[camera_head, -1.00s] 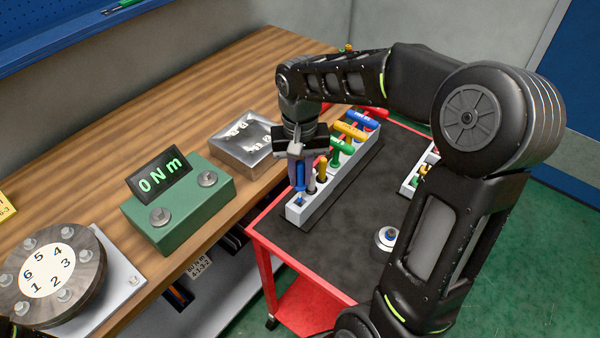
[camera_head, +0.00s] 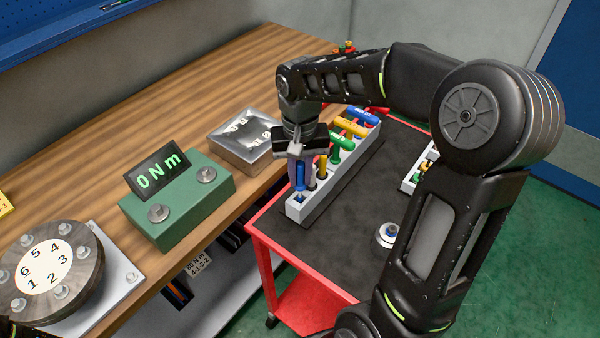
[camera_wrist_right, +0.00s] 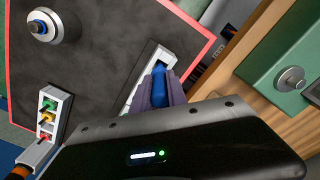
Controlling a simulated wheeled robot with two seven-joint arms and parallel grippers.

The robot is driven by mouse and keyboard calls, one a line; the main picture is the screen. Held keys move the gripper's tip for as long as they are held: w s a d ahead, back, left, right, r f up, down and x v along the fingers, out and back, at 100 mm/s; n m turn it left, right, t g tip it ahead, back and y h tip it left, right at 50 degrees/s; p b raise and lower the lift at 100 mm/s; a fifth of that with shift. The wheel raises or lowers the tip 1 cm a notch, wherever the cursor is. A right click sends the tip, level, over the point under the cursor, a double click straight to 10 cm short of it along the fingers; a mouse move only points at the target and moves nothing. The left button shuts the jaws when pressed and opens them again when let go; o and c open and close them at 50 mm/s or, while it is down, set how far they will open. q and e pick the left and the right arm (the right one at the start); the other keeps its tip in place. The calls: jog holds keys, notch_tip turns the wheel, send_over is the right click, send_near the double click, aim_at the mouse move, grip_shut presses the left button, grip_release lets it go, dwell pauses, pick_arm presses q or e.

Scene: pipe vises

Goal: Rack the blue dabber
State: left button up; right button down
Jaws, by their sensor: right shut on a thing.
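The blue dabber (camera_head: 300,174) is upright in my right gripper (camera_head: 303,176), which is shut on it. It is over the near end of the long grey rack (camera_head: 327,196). In the right wrist view, the dabber (camera_wrist_right: 159,84) shows between the fingers, its blue lower end at the rack's end (camera_wrist_right: 148,75). I cannot tell whether its tip is in the end hole or just above it. Several coloured T-handled tools, including a green one (camera_head: 341,143) and a yellow one (camera_head: 350,127), stand farther along the rack. My left gripper is not in view.
The rack stands on a red cart with a dark top (camera_head: 345,212). A small round pot (camera_head: 387,235) and a smaller rack (camera_head: 410,181) are to the right.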

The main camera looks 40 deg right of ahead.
aim_at(300, 163)
jog(key=shift+f+b, duration=1.75)
jog(key=shift+f, duration=0.6)
dwell(1.6)
jog(key=c, duration=1.2)
grip_release()
jog(key=shift+c, duration=0.2)
notch_tip(300, 163, up, 8)
jog(key=shift+f, duration=0.1)
